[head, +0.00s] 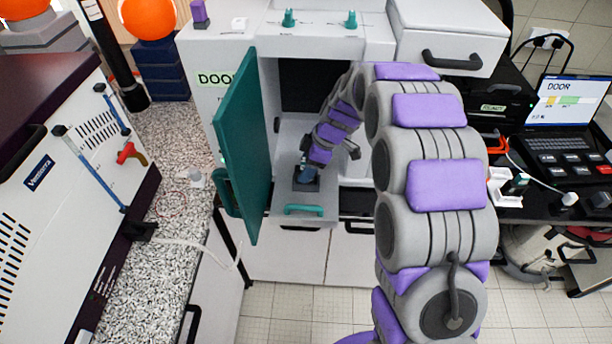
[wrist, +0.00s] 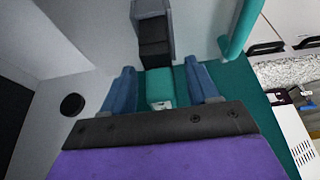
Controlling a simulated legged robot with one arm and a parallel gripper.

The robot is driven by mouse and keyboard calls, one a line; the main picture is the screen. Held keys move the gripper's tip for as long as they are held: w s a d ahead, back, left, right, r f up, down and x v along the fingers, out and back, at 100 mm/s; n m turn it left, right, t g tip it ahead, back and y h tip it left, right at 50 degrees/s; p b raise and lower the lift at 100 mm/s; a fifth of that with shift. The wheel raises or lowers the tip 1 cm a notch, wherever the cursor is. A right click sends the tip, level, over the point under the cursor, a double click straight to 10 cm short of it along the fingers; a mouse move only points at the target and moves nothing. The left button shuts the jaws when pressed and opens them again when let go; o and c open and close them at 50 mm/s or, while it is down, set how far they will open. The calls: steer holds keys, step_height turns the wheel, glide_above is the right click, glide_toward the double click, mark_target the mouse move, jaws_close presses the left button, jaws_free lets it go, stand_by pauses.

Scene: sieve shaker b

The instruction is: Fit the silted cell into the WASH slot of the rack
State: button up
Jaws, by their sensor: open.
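My gripper (head: 306,176) is inside the open cabinet, low over the grey pull-out tray (head: 328,213). In the wrist view its blue fingers (wrist: 162,92) are apart. A small teal block with a pale end (wrist: 160,84) shows between them; I cannot tell whether it is the silted cell or whether the fingers touch it. A dark square block (head: 306,186) sits on the tray under my gripper; a dark-topped grey block (wrist: 153,32) lies beyond the fingertips in the wrist view. I cannot make out the rack or a WASH label.
The teal cabinet door (head: 246,150) stands open on the left, close to my arm. The tray has a teal handle (head: 304,209). A white drawer (head: 452,50) juts out at upper right. A laptop (head: 566,103) and a small white holder (head: 503,187) stand on the right bench.

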steer(key=x, duration=0.3)
steer(key=shift+r, duration=0.1)
jaws_close()
stand_by(0.4)
